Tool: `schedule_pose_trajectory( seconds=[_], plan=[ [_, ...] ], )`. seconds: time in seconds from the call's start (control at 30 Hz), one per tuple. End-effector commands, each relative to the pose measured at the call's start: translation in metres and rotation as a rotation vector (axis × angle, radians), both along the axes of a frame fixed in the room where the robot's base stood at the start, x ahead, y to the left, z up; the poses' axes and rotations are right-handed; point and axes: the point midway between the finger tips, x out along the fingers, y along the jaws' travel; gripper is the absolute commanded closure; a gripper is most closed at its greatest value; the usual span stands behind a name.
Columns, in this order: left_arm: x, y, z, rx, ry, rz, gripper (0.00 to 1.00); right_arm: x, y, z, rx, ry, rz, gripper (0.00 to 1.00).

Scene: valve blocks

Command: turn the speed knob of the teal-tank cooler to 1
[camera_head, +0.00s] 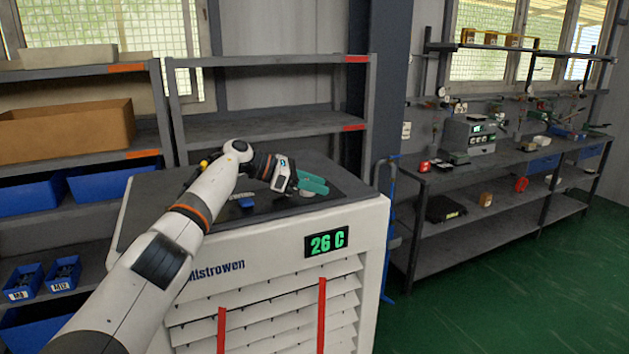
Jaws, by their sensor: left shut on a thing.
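The white cooler (270,262) stands in front of me with a dark top panel, a green "26 C" display (327,243) and louvres on its front. No teal tank shows clearly. My left gripper (313,184) is over the right part of the top panel, with teal finger parts at its end. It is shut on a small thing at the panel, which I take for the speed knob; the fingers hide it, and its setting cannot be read. A small blue part (246,202) sits on the panel to the left of the gripper. My right gripper is not in view.
Grey shelves with a cardboard box (66,127) and blue bins (63,274) stand at the left. An empty rack (262,126) is behind the cooler. A workbench (445,177) with tools is at the right. The green floor (500,290) there is clear.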

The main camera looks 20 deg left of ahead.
Motion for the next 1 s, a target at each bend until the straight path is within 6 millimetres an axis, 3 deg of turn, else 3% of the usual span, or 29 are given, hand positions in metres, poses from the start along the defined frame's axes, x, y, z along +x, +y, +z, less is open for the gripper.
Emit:
schedule_pose_trajectory(
  seconds=[1.0],
  plan=[
    [-0.001, -0.001, 0.001, 0.003, -0.002, -0.102, 0.85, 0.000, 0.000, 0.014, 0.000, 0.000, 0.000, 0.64]
  ],
)
